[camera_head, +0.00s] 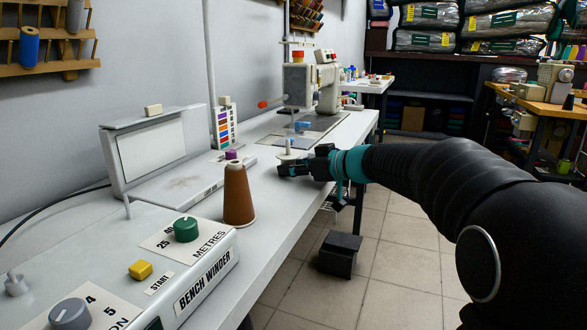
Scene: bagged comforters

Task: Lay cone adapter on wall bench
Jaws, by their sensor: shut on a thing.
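My gripper (290,168) is over the front part of the white wall bench (272,205), reaching in from the right. It is shut on a small pale piece with a flat disc and a short stem, which looks like the cone adapter (288,156). The adapter's lower part is hidden by the fingers. I cannot tell whether it touches the bench top. A brown thread cone (238,197) stands upright on the bench, left of and nearer than my gripper.
The bench winder (205,270) fills the near left of the bench. A white sewing machine (312,82) stands farther along. A purple-topped piece (231,155) is behind the brown cone. Bare bench top lies between cone and gripper. A black pedal (340,254) is on the floor.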

